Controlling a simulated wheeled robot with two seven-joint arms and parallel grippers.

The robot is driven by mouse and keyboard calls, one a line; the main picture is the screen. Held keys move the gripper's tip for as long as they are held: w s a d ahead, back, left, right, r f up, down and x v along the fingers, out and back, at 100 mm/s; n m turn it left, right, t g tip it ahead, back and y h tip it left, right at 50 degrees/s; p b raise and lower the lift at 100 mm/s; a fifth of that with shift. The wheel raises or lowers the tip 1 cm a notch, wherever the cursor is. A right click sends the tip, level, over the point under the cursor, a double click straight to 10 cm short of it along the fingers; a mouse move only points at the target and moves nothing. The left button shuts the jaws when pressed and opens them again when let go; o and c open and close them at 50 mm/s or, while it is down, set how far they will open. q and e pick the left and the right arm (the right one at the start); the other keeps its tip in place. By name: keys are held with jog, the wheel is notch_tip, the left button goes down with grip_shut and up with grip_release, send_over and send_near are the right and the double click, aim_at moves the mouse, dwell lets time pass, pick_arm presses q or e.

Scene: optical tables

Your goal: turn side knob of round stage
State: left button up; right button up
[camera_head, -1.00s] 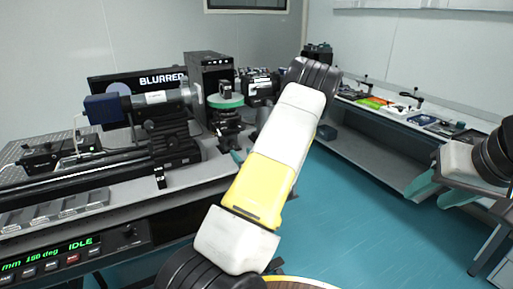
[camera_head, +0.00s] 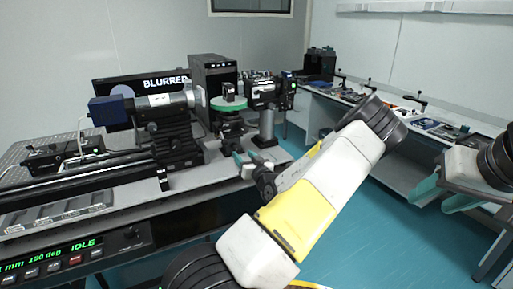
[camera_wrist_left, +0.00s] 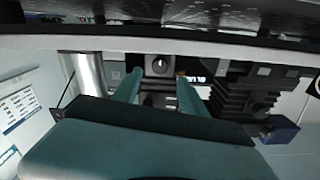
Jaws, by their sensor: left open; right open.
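The round stage, with a green disc top (camera_head: 229,104) and a dark body, stands on the left table and carries a small black block. My left gripper (camera_head: 241,163) is open, just in front of and below the stage. In the left wrist view, the open fingers (camera_wrist_left: 155,88) stand on either side of a dark knob (camera_wrist_left: 160,67) with a light mark. I cannot tell whether they touch it. The knob is too small to make out in the head view. My right gripper (camera_head: 442,193) is open and empty at the right, far from the stage.
A black device on a post (camera_head: 267,95) stands right of the stage. A blue-ended tube instrument (camera_head: 108,111) and rail stand left. A black tower (camera_head: 213,75) and a screen reading BLURRED (camera_head: 165,82) are behind. The floor between the tables is clear.

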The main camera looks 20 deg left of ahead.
aim_at(236, 147)
pick_arm(q)
jog(key=x, duration=0.6)
jog(key=shift+w+a, duration=0.1)
jog(key=shift+w, duration=0.05)
jog(key=shift+c, duration=0.2)
grip_shut()
